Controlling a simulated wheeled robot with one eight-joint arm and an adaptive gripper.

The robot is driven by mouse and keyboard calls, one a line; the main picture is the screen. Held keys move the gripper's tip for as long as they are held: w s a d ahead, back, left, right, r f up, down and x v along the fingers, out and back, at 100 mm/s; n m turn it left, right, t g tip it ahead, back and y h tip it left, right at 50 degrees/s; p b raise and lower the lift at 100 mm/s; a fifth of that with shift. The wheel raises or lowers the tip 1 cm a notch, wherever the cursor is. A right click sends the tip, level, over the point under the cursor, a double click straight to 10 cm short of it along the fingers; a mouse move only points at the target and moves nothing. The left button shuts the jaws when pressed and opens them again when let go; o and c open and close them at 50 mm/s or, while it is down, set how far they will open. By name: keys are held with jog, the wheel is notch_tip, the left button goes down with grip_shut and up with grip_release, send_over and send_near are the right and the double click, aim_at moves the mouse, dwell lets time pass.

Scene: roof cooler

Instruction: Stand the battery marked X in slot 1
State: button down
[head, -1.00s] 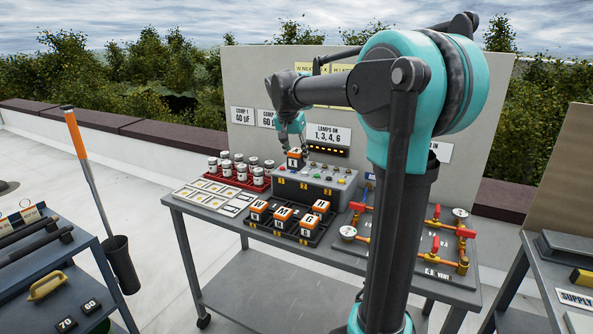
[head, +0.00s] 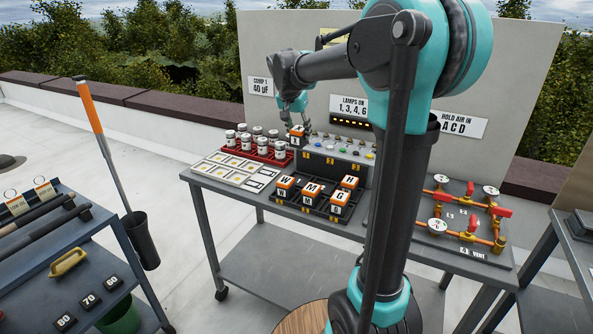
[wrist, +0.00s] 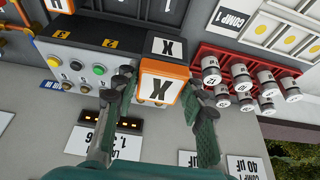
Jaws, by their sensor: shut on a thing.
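My gripper (wrist: 163,90) is shut on the battery marked X (wrist: 163,68), which has an orange cap and a dark body with white X labels. In the head view the battery (head: 297,136) is upright at the left end of the grey box (head: 340,172), which has yellow number labels on its front. In the wrist view the labels 2 and 3 show beside the battery. The battery hides the box's end, where slot 1 appears to be. I cannot tell whether its base is in the slot or above it.
A dark tray (head: 311,207) with several orange-capped batteries stands in front of the box. A red rack (head: 262,155) of white canisters is close on the left, beside a card board (head: 236,175). A back panel stands behind. Red-valved pipes (head: 467,215) are to the right.

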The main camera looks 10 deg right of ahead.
aim_at(293, 144)
notch_tip(293, 144, down, 14)
jog(key=shift+f, duration=0.2)
jog(key=shift+f, duration=0.1)
dwell(0.3)
jog(key=c, duration=0.9)
grip_release()
jog(key=v, duration=1.2)
jog(key=shift+r, duration=0.2)
